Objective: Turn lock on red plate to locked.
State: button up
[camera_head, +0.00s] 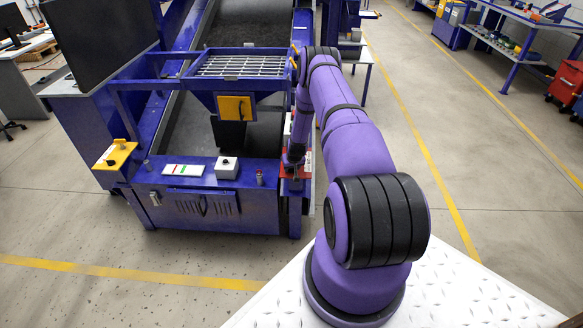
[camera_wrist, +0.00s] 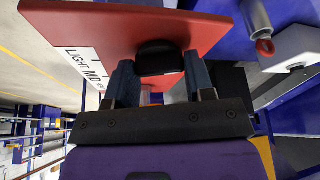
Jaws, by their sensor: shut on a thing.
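The red plate (camera_wrist: 105,28) fills the upper left of the wrist view, with a white strip of black lettering that reads in part "LIGHT MO". A black lock knob (camera_wrist: 160,55) sits on the plate. My gripper (camera_wrist: 157,72) has its two fingers on either side of the knob and is shut on it. The lock's marks are not legible, so its setting cannot be told. In the head view the red plate (camera_head: 304,171) is at the right front corner of the blue machine, and my gripper (camera_head: 293,160) is over it, largely hiding the lock.
The blue machine's front ledge carries a white box with a black button (camera_head: 226,167), a white label panel (camera_head: 184,170) and a small post (camera_head: 260,177). A yellow plate (camera_head: 118,153) with a black part is at the left corner. Floor to the right is clear.

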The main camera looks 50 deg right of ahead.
dwell(0.3)
jog(key=o, duration=0.9)
